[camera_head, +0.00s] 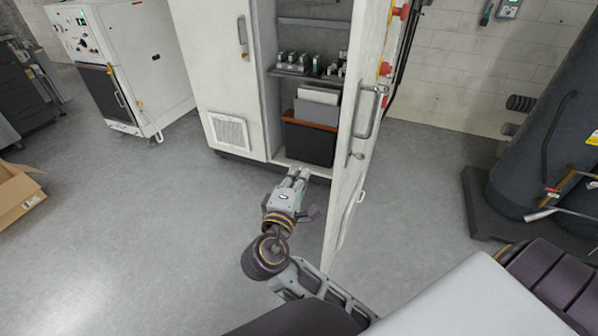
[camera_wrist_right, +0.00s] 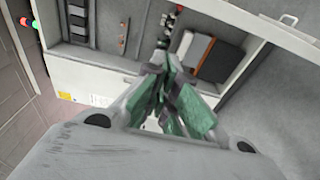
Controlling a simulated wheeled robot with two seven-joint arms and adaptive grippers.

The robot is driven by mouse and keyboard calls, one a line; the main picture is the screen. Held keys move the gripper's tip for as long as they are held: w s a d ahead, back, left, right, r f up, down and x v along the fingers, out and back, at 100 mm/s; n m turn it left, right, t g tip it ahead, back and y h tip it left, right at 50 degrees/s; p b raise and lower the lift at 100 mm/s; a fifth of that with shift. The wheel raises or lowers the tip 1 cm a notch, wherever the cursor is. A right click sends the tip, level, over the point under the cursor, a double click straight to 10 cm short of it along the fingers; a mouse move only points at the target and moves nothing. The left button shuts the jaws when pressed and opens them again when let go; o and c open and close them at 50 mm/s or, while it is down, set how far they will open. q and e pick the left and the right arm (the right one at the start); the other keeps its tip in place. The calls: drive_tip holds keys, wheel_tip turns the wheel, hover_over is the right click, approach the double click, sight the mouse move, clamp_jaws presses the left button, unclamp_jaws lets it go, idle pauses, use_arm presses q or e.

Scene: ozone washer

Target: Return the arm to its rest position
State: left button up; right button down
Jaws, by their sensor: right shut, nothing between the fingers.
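My right gripper (camera_head: 298,176) is in the middle of the head view, in front of the open white cabinet (camera_head: 216,70). Its fingers are together and hold nothing. In the right wrist view the green and grey fingers (camera_wrist_right: 172,98) meet in front of the cabinet, which looks turned on its side there. The open cabinet door (camera_head: 352,150), with a long handle (camera_head: 368,112), stands just to the right of the right gripper. I cannot tell whether the arm touches it. My left gripper is not in view.
Inside the cabinet are a shelf with small devices (camera_head: 312,66) and a dark bin with folders (camera_head: 308,140). A white machine (camera_head: 120,60) stands at the back left, a cardboard box (camera_head: 18,193) at the left edge and a large dark tank (camera_head: 550,130) at the right. Floor is clear left of my arm.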

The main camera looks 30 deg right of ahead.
drive_tip(key=shift+f, duration=0.1)
idle(0.5)
drive_tip(key=s+d+f+m+g+y, duration=0.1)
drive_tip(key=s+f+g+y, duration=0.1)
drive_tip(key=f, duration=0.5)
drive_tip(key=s+d+f+m+g+y, duration=0.1)
drive_tip(key=d+f+m+g+y, duration=0.15)
drive_tip(key=f, duration=0.35)
drive_tip(key=s+a+f+m+g+y, duration=0.45)
drive_tip(key=s+f+y, duration=0.35)
drive_tip(key=s+f, duration=0.35)
wheel_tip(320, 180, down, 32)
drive_tip(key=s+d+g, duration=0.2)
drive_tip(key=d, duration=0.1)
drive_tip(key=s+d+f, duration=0.4)
drive_tip(key=s+f, duration=0.6)
drive_tip(key=s+d+f+n+h, duration=0.1)
drive_tip(key=s+d+f, duration=0.2)
drive_tip(key=s+f, duration=0.6)
drive_tip(key=shift+s+d+f+g, duration=0.35)
drive_tip(key=shift+s+f+g, duration=0.05)
drive_tip(key=shift+s, duration=0.35)
